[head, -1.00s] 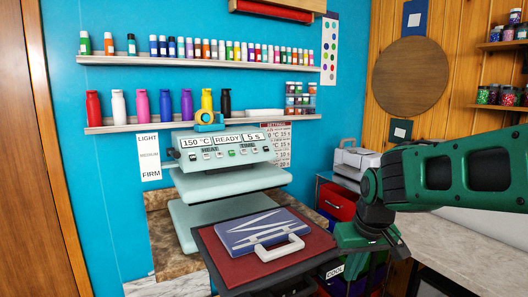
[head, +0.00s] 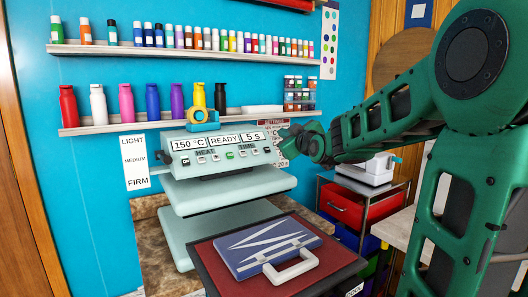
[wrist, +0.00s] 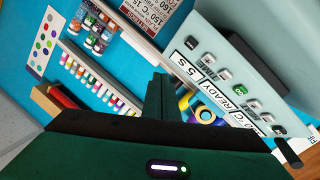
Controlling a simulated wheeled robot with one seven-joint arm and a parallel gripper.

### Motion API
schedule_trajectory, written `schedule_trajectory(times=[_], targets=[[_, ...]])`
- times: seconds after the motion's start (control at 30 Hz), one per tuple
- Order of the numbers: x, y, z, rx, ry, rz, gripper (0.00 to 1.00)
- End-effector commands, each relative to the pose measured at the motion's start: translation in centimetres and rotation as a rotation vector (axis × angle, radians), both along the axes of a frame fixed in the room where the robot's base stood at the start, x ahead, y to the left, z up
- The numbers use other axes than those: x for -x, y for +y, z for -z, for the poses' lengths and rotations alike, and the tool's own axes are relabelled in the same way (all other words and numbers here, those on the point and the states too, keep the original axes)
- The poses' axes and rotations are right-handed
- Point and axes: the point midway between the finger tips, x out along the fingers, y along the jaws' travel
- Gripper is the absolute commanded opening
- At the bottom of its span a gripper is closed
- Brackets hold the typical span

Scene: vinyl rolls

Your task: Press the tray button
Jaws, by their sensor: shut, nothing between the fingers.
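The heat press has a pale control panel (head: 222,148) reading 150 °C, READY and 5 s, with a row of small buttons below. In the wrist view the panel (wrist: 222,85) lies slanted at the right, with grey, black and green buttons. I cannot make out which button is the tray one. My gripper (head: 283,142) is by the panel's right end in the head view. In the wrist view my gripper (wrist: 163,90) is shut and empty, its fingers apart from the buttons in the picture. A tray (head: 213,264) with a red pad sticks out below, carrying a blue, white-striped piece with a white handle (head: 290,266).
A blue-and-yellow ring (head: 203,118) sits on top of the press. Shelves of small bottles (head: 213,41) and larger bottles (head: 152,100) line the wall behind. A drawer cart (head: 350,209) with a white machine (head: 370,168) stands to the right.

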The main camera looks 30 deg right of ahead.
Motion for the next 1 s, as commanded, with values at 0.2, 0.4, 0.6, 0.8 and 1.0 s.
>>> schedule_trajectory(times=[0.2, 0.4, 0.6, 0.8, 1.0], targets=[[-0.2, -0.4, -0.8, 0.016, -0.027, 0.001, 0.0], [-0.1, -0.8, -0.7, 0.015, -0.026, 0.007, 0.0], [-0.7, -0.9, 0.0, 0.015, -0.024, 0.009, 0.0], [-2.3, -0.9, 1.8, 0.014, -0.022, 0.01, 0.0], [-4.1, -0.8, 3.5, 0.014, -0.022, 0.008, 0.0]])
